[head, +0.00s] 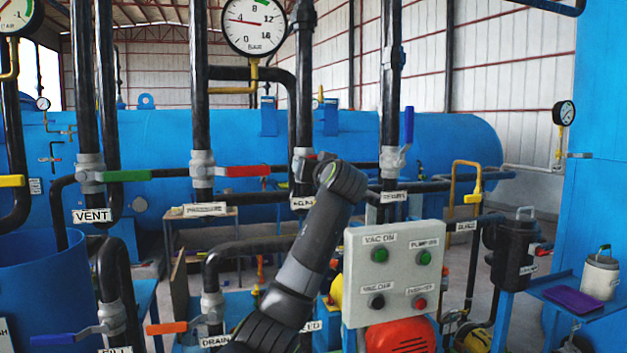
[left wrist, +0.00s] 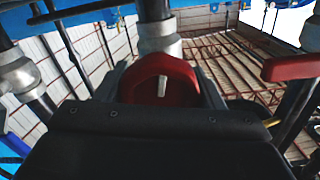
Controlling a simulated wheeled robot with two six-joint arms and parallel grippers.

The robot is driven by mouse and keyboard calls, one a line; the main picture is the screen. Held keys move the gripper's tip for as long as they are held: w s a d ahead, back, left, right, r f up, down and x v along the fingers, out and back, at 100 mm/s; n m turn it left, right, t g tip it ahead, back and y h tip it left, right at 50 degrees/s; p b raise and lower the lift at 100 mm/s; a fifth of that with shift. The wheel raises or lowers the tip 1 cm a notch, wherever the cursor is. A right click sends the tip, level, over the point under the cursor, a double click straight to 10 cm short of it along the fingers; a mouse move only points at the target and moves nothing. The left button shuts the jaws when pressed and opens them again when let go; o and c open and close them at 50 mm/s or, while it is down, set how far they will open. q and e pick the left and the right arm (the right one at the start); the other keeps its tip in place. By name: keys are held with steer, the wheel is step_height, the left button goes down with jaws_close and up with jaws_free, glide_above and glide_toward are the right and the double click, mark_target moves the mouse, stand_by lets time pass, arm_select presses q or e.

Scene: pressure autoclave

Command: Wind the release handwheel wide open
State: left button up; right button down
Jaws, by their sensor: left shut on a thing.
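The red handwheel (left wrist: 181,70) is in the middle of the left wrist view, with a pale mark on its face, in front of a grey valve body (left wrist: 158,35) on a dark pipe. My left gripper (left wrist: 162,82) has a finger on each side of the handwheel and is shut on it. In the head view my left arm rises from the bottom middle, and its wrist hides most of the handwheel. A partly covered label (head: 302,203) sits on the pipe there. My right gripper is in neither view.
A large pressure gauge (head: 254,24) hangs above the wrist, its red needle near 4. A red lever (head: 248,171) lies left of the wrist and a blue lever (head: 409,125) stands to the right. A grey button box (head: 393,273) is right of the forearm. Dark vertical pipes stand close by.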

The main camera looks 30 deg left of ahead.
arm_select(q)
steer(key=shift+f+n+b, duration=0.25)
steer(key=shift+n+b, duration=0.5)
steer(key=shift+n, duration=0.45)
steer(key=o, duration=1)
steer(key=shift+r, duration=0.15)
steer(key=shift+d, duration=0.1)
steer(key=b+v, duration=0.5)
steer(key=v, duration=1.2)
steer(key=shift+s+b, duration=0.2)
steer(key=shift+b, duration=0.15)
